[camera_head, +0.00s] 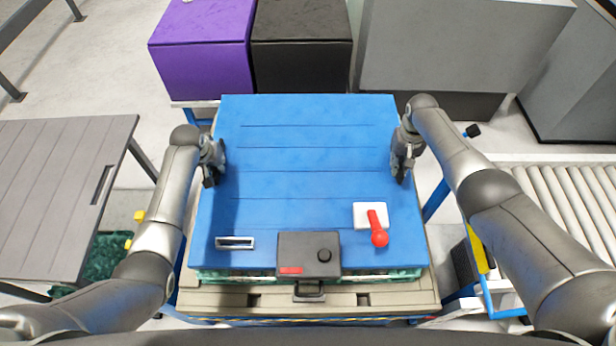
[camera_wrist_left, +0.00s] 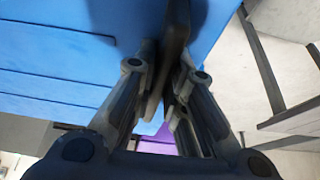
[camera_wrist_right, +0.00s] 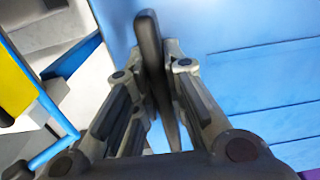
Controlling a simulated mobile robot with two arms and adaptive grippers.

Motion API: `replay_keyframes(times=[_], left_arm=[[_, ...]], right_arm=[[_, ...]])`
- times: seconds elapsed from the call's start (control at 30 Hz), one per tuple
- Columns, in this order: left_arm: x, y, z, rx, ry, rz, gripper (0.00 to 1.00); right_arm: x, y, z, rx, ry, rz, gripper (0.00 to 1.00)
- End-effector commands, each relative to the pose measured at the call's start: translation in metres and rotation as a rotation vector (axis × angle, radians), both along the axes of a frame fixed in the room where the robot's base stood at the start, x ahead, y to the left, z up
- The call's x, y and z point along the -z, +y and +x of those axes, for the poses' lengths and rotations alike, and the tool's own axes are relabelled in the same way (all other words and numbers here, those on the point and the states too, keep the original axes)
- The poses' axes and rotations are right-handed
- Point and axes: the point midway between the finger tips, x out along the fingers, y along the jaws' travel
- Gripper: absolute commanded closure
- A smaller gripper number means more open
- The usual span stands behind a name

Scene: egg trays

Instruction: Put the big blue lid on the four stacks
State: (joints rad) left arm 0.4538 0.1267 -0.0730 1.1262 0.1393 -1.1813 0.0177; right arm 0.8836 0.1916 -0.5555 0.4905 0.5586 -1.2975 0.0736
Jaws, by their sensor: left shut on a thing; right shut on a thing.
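The big blue lid (camera_head: 300,155) is a wide, ribbed slab that looks level in the head view. Green, see-through stacks (camera_head: 380,274) show under its near edge, above a beige pallet (camera_head: 375,305). I cannot tell whether the lid touches them, and the far stacks are hidden. My left gripper (camera_head: 212,172) is shut on a dark handle (camera_wrist_left: 174,45) at the lid's left side. My right gripper (camera_head: 404,168) is shut on a similar dark handle (camera_wrist_right: 149,40) at its right side.
A grey slatted table (camera_head: 50,190) stands left and a roller conveyor (camera_head: 575,205) right. Purple (camera_head: 203,60) and black (camera_head: 302,60) boxes stand behind the lid. A dark box with a knob (camera_head: 308,252) and a red lever (camera_head: 377,230) appear at the lid's near part.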

Motion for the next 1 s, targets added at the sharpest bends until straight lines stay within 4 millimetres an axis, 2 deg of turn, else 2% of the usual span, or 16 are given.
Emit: replay_keyframes(times=[0.87, 0.9, 1.0], left_arm=[[0.012, 0.000, 0.002, 0.002, -0.004, 0.001, 1.00], [0.016, 0.000, -0.001, 0.002, 0.003, 0.001, 0.83], [0.015, 0.000, -0.001, 0.002, 0.003, 0.001, 0.70]], right_arm=[[0.012, 0.001, 0.003, 0.003, -0.005, 0.002, 1.00], [0.015, 0.000, 0.000, 0.003, 0.000, 0.001, 0.83], [0.015, 0.000, 0.000, 0.002, 0.000, 0.001, 0.70]])
